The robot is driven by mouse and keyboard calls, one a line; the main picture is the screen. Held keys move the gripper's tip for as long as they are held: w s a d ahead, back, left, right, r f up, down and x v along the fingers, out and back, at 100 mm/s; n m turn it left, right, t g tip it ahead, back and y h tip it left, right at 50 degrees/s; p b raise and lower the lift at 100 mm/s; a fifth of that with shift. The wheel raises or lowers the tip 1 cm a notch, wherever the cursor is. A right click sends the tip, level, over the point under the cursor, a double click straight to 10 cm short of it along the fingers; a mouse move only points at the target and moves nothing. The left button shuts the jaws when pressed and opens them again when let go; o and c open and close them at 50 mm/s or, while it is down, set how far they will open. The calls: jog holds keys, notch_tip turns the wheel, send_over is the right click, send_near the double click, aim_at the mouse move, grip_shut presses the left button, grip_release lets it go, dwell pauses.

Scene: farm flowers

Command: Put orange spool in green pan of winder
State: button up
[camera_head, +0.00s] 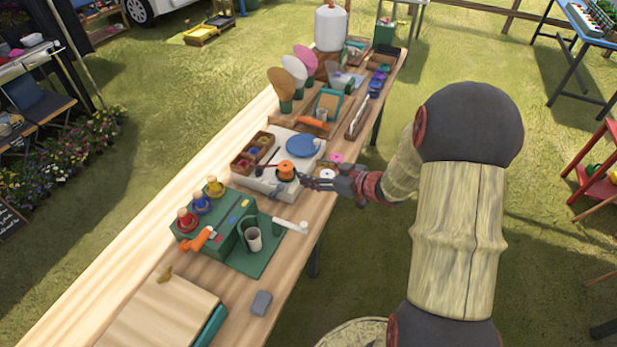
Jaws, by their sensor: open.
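The orange spool (286,169) stands upright on the pale winder base (262,184) in the middle of the long table. Something dark shows at its foot, but I cannot tell whether this is the green pan. A blue disc (301,146) lies on the base behind the spool. My gripper (305,180) is open, low over the right side of the base, with its fingers pointing left. Its fingertips are close to the spool's right side; I cannot tell whether they touch it.
A brown compartment box (243,166) sits at the winder's left. A pink ring (336,158) and a white ring (327,174) lie to the right.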

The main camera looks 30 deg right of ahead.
notch_tip(320, 180, up, 8)
jog(key=w+d+m+h, duration=0.1)
jog(key=w+d+h, duration=0.1)
jog(key=h, duration=0.2)
jog(key=s+a+r+m+g+h, duration=0.1)
jog(key=s+r+m+g+h, duration=0.2)
jog(key=s+r, duration=0.5)
jog(key=s+a+r+g+y, duration=0.1)
jog(key=s+a+g, duration=0.1)
jog(key=s+a, duration=0.6)
jog(key=s+a+r+g+y, duration=0.1)
jog(key=s+a, duration=0.7)
jog(key=s, duration=0.6)
jog(key=shift+m+g, duration=0.3)
jog(key=shift+g, duration=0.1)
